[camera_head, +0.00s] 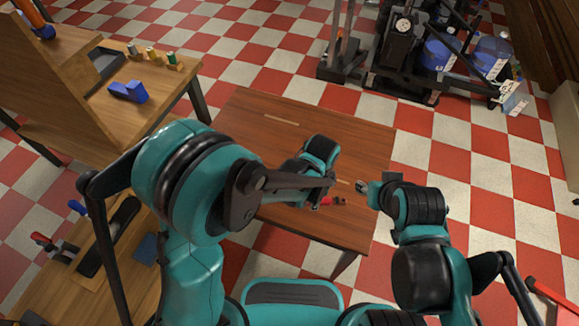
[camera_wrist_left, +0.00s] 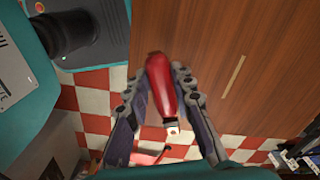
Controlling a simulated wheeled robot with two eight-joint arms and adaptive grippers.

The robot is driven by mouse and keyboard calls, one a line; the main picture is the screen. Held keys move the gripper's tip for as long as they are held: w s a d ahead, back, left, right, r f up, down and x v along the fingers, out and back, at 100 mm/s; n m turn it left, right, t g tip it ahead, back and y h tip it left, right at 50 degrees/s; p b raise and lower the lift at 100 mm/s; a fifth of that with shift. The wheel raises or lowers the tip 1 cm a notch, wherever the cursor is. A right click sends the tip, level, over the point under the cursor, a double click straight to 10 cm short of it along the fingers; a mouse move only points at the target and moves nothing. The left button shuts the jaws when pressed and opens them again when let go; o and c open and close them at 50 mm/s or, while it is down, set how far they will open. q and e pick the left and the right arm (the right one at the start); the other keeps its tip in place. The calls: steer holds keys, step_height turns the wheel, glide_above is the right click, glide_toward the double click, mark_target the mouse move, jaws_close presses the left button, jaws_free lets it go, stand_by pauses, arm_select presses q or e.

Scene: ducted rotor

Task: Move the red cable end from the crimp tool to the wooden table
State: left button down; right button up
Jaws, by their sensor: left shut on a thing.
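The red cable end (camera_wrist_left: 160,80) is a rounded red piece with a small pale tip, seen between the two fingers in the left wrist view. My left gripper (camera_wrist_left: 160,105) is shut on it. In the head view the left gripper (camera_head: 318,199) is over the near right part of the wooden table (camera_head: 270,135), and a bit of red (camera_head: 326,201) shows at it. Whether the red piece touches the tabletop is unclear. My right gripper (camera_head: 364,187) is by the table's right edge; its finger opening is too small to judge. I cannot make out the crimp tool for certain.
A wooden workbench (camera_head: 165,80) at the left holds a blue object (camera_head: 128,91) and a small block with coloured pieces (camera_head: 155,56). Dark machinery (camera_head: 400,50) with blue parts stands beyond the table. The far part of the tabletop looks clear.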

arm_select(q)
steer(key=w+a+f+b, duration=0.1)
steer(key=w+a+f, duration=0.1)
steer(key=w+a+f+b, duration=0.1)
steer(key=w+a+f, duration=0.1)
steer(key=a, duration=0.1)
steer(key=w+a+f+b, duration=0.1)
steer(key=w+a+f, duration=0.1)
steer(key=w+a, duration=0.1)
steer(key=shift+a+f, duration=0.25)
steer(key=shift+f, duration=0.1)
steer(key=shift+f+b, duration=1.25)
steer(key=shift+f, duration=0.7)
steer(key=shift+f, duration=0.15)
steer(key=c, duration=1.3)
jaws_free()
